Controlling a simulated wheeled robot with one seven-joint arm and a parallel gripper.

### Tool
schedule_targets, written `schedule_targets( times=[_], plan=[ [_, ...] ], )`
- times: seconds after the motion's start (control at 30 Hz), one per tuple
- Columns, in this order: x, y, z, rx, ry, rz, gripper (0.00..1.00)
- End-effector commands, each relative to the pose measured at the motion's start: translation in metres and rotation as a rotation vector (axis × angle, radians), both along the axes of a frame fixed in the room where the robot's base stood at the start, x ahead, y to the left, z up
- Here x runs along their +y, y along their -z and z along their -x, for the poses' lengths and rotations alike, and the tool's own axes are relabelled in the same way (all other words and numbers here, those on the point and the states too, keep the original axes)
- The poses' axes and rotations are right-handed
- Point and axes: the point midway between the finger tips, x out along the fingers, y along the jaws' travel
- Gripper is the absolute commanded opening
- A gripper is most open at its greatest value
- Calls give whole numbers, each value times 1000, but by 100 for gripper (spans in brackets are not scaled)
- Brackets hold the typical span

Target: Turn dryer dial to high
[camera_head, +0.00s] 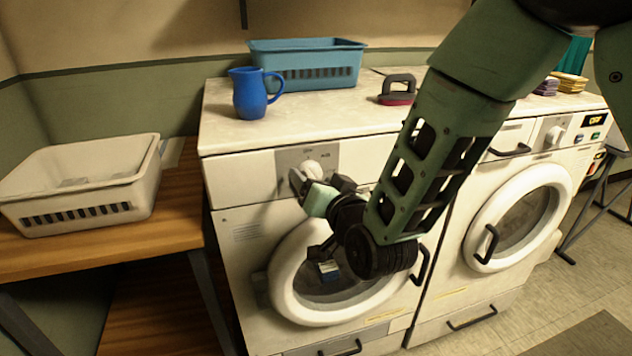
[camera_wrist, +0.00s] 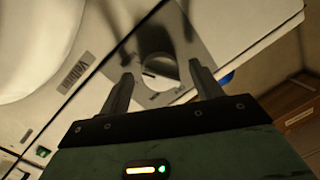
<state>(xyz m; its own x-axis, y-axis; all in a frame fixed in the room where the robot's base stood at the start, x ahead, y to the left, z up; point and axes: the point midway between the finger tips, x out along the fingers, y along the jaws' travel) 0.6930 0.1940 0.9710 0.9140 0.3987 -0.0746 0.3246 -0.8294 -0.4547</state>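The dial (camera_head: 312,169) is a white round knob on a grey panel (camera_head: 291,159) at the top front of the left machine (camera_head: 236,185). In the wrist view the dial (camera_wrist: 163,72) shows a short dark mark, and its panel has printing too small to read. My gripper (camera_head: 319,182) is in front of the dial and partly covers it. In the wrist view my gripper (camera_wrist: 161,72) is open, with one finger to each side of the dial and gaps between. I cannot tell whether the fingertips reach the knob's depth.
A second machine (camera_head: 512,215) with its own dial (camera_head: 554,135) stands at right. A white basket (camera_head: 84,185) sits on a wooden table (camera_head: 150,238) at left.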

Motion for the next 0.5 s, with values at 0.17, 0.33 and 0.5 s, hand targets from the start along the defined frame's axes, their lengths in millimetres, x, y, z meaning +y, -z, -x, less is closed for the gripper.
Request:
schedule_targets(
  times=[0.17,0.33,0.5],
  plan=[
    [0,-1,0,-2,1,-1,64],
    [-5,-1,11,-1,0,0,64],
    [-17,-2,39,-2,-1,0,64]
  ],
)
